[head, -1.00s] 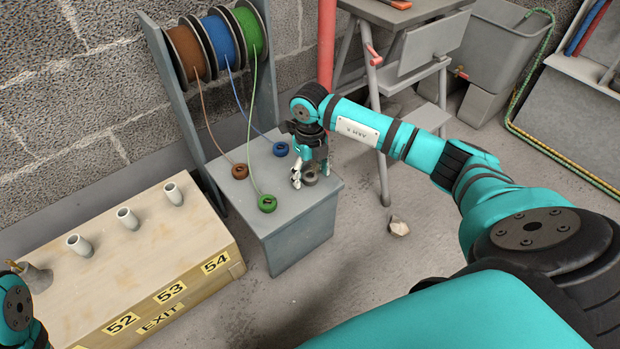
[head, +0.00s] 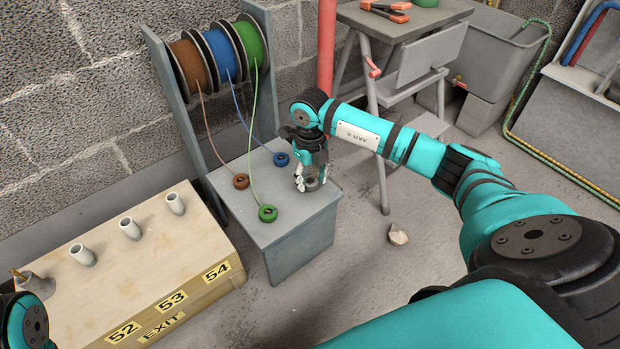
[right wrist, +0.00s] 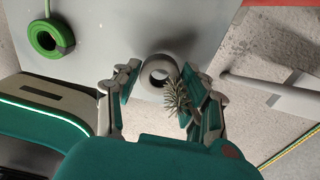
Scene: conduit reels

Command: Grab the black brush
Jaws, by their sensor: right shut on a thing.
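My right gripper (head: 312,186) is low at the front right of the grey stand's top (head: 240,197). In the right wrist view its two fingers (right wrist: 160,85) stand on either side of a small clump of dark, spiky bristles, the brush (right wrist: 178,98). The bristles lie against the right finger; the brush's handle is hidden. A grey ring-shaped piece (right wrist: 145,78) shows between the fingertips, right beside the bristles; I cannot tell whether it belongs to the brush. The gripper is shut on the brush, though the contact is partly hidden. My left gripper is out of view.
Brown (head: 240,181), blue (head: 281,158) and green (head: 267,213) rings on reel lines lie on the stand, left of my gripper. A wooden bench (head: 140,265) with upright white tubes is at left. A red pole (head: 326,60) and metal trestle table (head: 400,22) stand behind.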

